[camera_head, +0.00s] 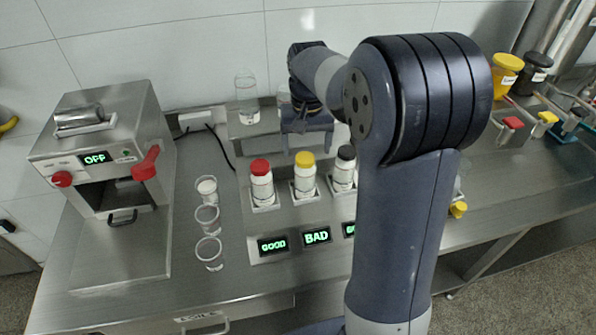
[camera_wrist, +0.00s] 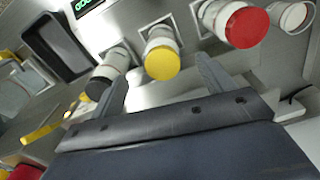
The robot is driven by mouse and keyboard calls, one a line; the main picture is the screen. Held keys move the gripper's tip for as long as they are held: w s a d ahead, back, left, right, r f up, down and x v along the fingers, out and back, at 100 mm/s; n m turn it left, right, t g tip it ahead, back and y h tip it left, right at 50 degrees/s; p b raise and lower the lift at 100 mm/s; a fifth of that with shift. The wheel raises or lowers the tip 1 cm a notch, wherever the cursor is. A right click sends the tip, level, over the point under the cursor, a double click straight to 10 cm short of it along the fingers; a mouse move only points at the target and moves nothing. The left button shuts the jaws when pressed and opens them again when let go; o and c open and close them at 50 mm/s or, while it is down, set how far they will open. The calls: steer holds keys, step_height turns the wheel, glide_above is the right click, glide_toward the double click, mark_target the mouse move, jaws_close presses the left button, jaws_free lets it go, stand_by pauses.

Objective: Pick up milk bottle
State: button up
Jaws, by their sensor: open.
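Three white bottles with coloured caps stand in square holders on the steel counter. The red-capped bottle (camera_head: 262,188) is left, the yellow-capped bottle (camera_head: 305,180) in the middle, the black-capped bottle (camera_head: 343,175) right. I cannot tell which is meant by the milk bottle. My gripper (camera_head: 306,140) is behind the row, near the yellow cap. In the wrist view, my gripper (camera_wrist: 161,85) is open and empty, with the yellow-capped bottle (camera_wrist: 161,40) ahead between its fingers. The black-capped bottle (camera_wrist: 108,68) is by the left finger, the red-capped bottle (camera_wrist: 233,22) up right.
Displays before the bottles read "GOOD" (camera_head: 273,246) and "BAD" (camera_head: 316,236); my arm partly covers a third. Several glass cups (camera_head: 208,219) stand at left, beside a steel machine (camera_head: 110,150) reading "OFF". A clear container (camera_head: 246,105) stands behind. Yellow and black containers are far right.

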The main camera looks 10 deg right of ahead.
mark_target(305, 167)
steer(key=f, duration=0.2)
steer(key=f+p, duration=0.1)
steer(key=f, duration=0.5)
steer(key=shift+w+f+p, duration=0.15)
steer(key=shift+w+p, duration=0.1)
steer(key=shift+p, duration=0.1)
steer(key=shift+c, duration=0.6)
steer(key=c, duration=1.1)
